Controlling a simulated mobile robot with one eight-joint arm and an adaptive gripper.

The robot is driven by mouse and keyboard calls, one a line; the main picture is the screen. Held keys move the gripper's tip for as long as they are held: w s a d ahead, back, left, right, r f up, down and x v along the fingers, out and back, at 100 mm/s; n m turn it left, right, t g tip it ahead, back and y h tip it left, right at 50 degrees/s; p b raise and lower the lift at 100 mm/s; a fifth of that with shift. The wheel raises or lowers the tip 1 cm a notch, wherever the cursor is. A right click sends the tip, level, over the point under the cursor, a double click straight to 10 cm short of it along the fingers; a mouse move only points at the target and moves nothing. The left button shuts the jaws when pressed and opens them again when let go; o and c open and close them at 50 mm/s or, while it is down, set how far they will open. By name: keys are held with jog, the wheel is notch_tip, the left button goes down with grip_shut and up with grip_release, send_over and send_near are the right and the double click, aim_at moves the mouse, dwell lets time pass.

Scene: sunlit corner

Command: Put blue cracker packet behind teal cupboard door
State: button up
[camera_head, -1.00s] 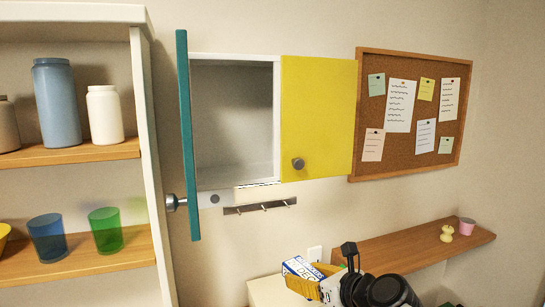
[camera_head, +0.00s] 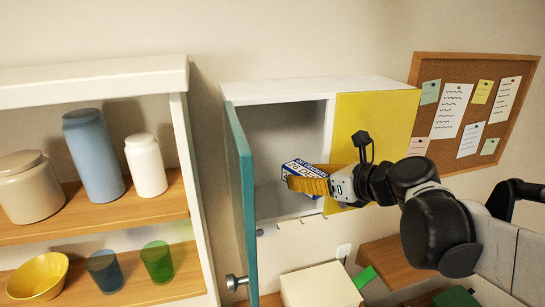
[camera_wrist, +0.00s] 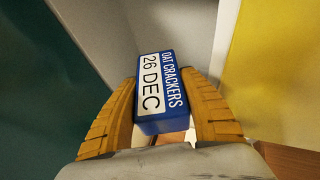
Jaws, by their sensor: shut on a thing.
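The blue cracker packet (camera_head: 302,172), with a white date label, is in my gripper (camera_head: 310,183). In the wrist view the packet (camera_wrist: 163,92) reads OAT CRACKERS and 26 DEC, and both yellow fingers (camera_wrist: 160,115) are closed on its sides. The teal cupboard door (camera_head: 240,185) stands open on the left; it shows dark teal in the wrist view (camera_wrist: 40,70). The packet is at the front of the open compartment (camera_head: 280,135), over its lower right part. How far inside it is, I cannot tell. The yellow door (camera_head: 375,125) beside it is shut, partly hidden by my arm.
A white shelf unit (camera_head: 185,150) with jars, cups and a yellow bowl (camera_head: 38,277) stands left of the teal door. A white box-like surface (camera_head: 318,287) is below the cupboard. A cork board (camera_head: 440,147) hangs to the right. The visible compartment interior looks empty.

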jog(key=p, duration=0.2)
send_over(277, 199)
notch_tip(277, 199, down, 7)
jog(key=shift+r, duration=0.2)
notch_tip(277, 199, down, 4)
jog(key=shift+w+f, duration=0.1)
jog(key=shift+s, duration=0.2)
jog(key=shift+f, duration=0.15)
jog(key=o, duration=1.3)
jog(key=shift+w, duration=0.1)
jog(key=shift+c, duration=0.2)
